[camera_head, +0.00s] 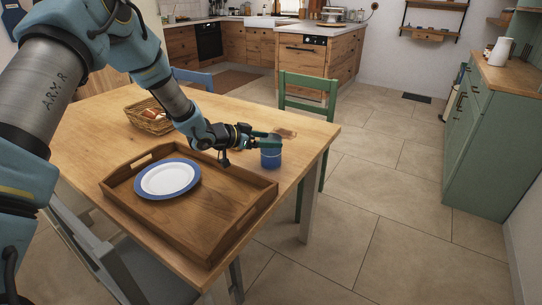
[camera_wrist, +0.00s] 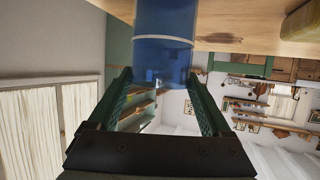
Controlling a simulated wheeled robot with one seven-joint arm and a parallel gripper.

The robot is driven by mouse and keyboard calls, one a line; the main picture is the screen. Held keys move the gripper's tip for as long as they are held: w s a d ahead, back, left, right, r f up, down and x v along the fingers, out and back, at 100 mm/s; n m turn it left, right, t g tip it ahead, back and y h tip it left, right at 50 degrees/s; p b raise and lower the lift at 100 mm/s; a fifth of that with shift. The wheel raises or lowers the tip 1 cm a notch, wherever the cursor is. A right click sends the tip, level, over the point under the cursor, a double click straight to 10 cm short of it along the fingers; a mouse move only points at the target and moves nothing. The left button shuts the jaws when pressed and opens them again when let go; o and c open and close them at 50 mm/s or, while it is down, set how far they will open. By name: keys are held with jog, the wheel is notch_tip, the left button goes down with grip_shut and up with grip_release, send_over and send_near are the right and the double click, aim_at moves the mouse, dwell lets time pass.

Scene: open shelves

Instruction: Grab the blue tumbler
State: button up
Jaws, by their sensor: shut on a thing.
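The blue tumbler (camera_head: 271,157) is near the right end of the wooden table, just beyond the tray. My gripper (camera_head: 267,138) reaches it from the left, with green fingers around its upper part. In the wrist view the tumbler (camera_wrist: 164,40) sits between the two finger tips of my gripper (camera_wrist: 157,76), which is shut on it. The tumbler looks upright in the head view. I cannot tell whether its base touches the table.
A wooden tray (camera_head: 222,213) holding a blue-rimmed white plate (camera_head: 168,179) lies in front of the tumbler. A wicker basket (camera_head: 150,122) stands at the left on the table (camera_head: 92,123). A small brown patch (camera_head: 286,132) shows behind my gripper. A green chair (camera_head: 309,88) stands behind the table.

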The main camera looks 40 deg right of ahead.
grip_shut()
jog(key=shift+r, duration=0.1)
